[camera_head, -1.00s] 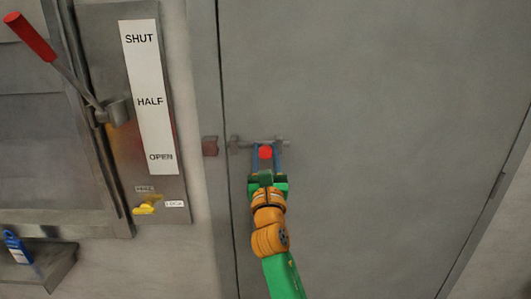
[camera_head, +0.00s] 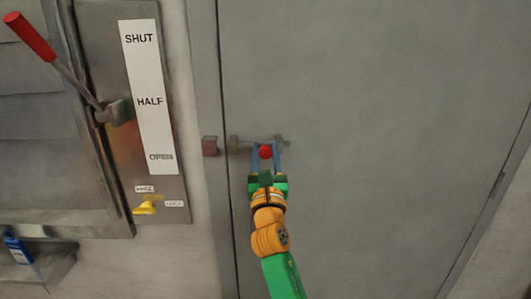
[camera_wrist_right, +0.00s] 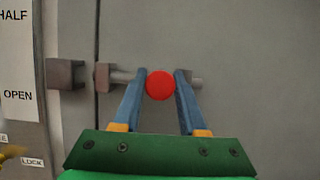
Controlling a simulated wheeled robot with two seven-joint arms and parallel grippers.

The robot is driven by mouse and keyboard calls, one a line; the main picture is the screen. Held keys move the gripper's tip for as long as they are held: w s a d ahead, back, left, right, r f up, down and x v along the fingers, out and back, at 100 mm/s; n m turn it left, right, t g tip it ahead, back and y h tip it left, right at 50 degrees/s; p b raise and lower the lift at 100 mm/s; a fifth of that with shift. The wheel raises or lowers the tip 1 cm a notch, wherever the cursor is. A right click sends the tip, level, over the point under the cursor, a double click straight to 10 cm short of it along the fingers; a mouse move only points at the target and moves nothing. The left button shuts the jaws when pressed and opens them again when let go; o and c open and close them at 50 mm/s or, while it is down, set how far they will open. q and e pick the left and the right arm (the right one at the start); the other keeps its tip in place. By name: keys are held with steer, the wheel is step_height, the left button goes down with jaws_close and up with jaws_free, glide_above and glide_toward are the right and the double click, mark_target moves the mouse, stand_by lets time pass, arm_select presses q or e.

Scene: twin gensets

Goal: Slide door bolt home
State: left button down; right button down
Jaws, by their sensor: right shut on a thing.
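A sliding bolt (camera_head: 279,141) lies level on the grey door (camera_head: 380,120), with a red knob (camera_head: 265,152). My right gripper (camera_head: 266,148) is shut on the knob, one blue finger on each side. In the right wrist view the knob (camera_wrist_right: 160,85) sits between the fingertips (camera_wrist_right: 163,80), with the bolt rod behind them. A bracket (camera_wrist_right: 103,77) carries the rod at its left. The keeper block (camera_wrist_right: 65,74) is on the frame further left. My left gripper is not in view.
Left of the door, a panel has a red-handled lever (camera_head: 30,37), a SHUT/HALF/OPEN label (camera_head: 147,75) and a yellow knob (camera_head: 145,208). A small shelf (camera_head: 45,268) holds a blue item (camera_head: 17,249). The door surface around the bolt is clear.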

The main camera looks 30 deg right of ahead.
steer(key=shift+a, duration=0.1)
steer(key=w+a, duration=0.1)
steer(key=w+a+b, duration=0.1)
steer(key=a, duration=0.1)
steer(key=a+b, duration=0.1)
steer(key=shift+w+a, duration=0.3)
steer(key=shift+w, duration=0.1)
steer(key=c, duration=0.6)
jaws_free()
steer(key=shift+w, duration=0.1)
steer(key=shift+c, duration=0.2)
steer(key=shift+o, duration=0.9)
steer(key=shift+w+a, duration=0.15)
steer(key=shift+a, duration=0.05)
